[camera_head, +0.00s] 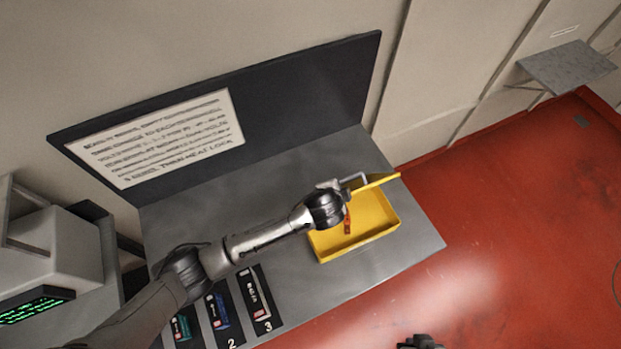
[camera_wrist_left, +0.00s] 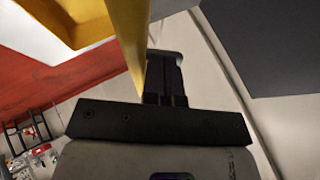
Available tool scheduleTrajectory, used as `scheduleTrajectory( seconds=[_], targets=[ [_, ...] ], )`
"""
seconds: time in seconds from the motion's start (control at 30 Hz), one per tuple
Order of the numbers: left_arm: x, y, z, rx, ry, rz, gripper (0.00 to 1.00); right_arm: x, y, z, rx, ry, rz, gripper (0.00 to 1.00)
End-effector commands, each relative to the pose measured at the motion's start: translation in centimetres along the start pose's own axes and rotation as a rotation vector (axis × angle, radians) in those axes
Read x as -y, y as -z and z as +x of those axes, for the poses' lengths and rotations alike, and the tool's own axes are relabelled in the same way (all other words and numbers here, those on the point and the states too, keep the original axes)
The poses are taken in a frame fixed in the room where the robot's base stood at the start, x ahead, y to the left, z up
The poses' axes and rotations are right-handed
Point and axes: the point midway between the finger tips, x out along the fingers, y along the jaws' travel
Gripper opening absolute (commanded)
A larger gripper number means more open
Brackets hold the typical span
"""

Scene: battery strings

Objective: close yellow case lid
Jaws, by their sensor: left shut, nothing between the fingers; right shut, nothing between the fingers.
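The yellow case (camera_head: 385,232) stands open on the grey bench, its tray facing up. Its lid (camera_head: 378,184) is raised at the far side and shows nearly edge-on. A small orange-red item (camera_head: 347,224) is in the tray. My left arm reaches over the case; its wrist largely hides the left gripper by the lid. In the left wrist view the left gripper (camera_wrist_left: 165,75) is shut and empty, with the yellow lid edge (camera_wrist_left: 132,35) right beside its fingers. I cannot tell whether they touch. My right gripper (camera_head: 420,342) is shut, empty, and cut off at the bottom edge.
The grey bench (camera_head: 280,170) has a dark back panel with a printed sign (camera_head: 155,138). Several numbered battery slots (camera_head: 258,300) lie at its near left. A device with a green-text screen (camera_head: 35,305) stands left. Red floor (camera_head: 500,230) is clear on the right.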

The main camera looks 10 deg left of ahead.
Motion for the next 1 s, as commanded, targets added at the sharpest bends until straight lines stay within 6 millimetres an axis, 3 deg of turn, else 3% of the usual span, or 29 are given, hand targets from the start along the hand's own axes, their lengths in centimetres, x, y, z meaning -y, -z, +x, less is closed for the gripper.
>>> scheduleTrajectory(
  seconds=[0.67,1.0],
  targets=[
    [-5.2,1.0,0.2,-0.003,0.183,0.117,0.00,-0.2,-0.5,1.2,0.002,-0.005,-0.007,0.00],
    [-10.0,-1.0,1.6,0.028,0.421,0.218,0.00,0.2,-1.6,4.7,0.001,0.001,0.001,0.00]
  ],
)
